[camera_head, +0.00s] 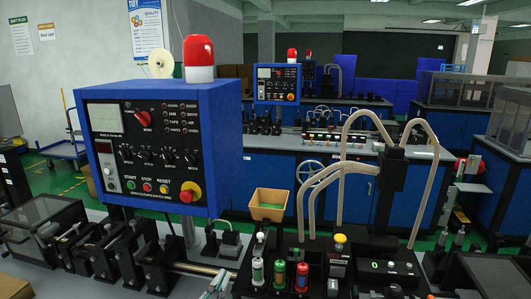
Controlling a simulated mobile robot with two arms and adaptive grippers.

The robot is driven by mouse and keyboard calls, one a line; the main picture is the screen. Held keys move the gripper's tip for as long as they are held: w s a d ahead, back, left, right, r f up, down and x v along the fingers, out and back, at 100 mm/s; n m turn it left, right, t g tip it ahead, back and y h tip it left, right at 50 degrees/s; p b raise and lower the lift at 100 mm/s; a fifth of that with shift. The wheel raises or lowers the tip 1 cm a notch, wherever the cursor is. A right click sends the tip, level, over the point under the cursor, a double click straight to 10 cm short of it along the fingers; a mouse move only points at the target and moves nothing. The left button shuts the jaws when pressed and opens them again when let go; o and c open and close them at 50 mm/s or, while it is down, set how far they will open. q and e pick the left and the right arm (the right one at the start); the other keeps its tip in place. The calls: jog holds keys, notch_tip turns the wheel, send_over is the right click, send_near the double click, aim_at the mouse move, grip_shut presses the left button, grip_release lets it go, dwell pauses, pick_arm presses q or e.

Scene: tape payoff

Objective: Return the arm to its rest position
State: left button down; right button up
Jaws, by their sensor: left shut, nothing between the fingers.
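My left gripper (217,284) seems to be the small pale grey shape at the bottom edge, left of the black fixture. Only a little of it shows, and its fingers look shut with nothing held. It is below the blue control box and apart from it. The rest of my left arm is out of view or hard to make out. My right gripper is not in view.
A blue control box (150,150) with a red beacon (198,58) stands at left. Black rail clamps (125,262) sit below it. A black fixture (300,262) with pale curved tubes (322,180) stands at centre right. An orange bin (268,205) is behind.

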pick_arm(q)
jog(key=s+a+f+n+g+y, duration=0.65)
jog(key=a+f+n+y, duration=0.4)
jog(key=a, duration=0.35)
jog(key=s+d+f+m+g+h, duration=0.15)
jog(key=s+f+g, duration=0.4)
jog(key=s, duration=0.55)
jog(key=s+d+f+m+g+h, duration=0.1)
jog(key=s+f+m+g, duration=0.1)
jog(key=s+f+g, duration=0.6)
notch_tip(320, 180, down, 25)
jog(key=s+t+b, duration=0.2)
jog(key=b, duration=0.1)
jog(key=s+a+f+g+b, duration=0.1)
jog(key=s+a+f+b, duration=0.2)
jog(key=s+f, duration=1.4)
notch_tip(320, 180, down, 4)
jog(key=shift+s+f, duration=0.25)
jog(key=shift+s, duration=0.1)
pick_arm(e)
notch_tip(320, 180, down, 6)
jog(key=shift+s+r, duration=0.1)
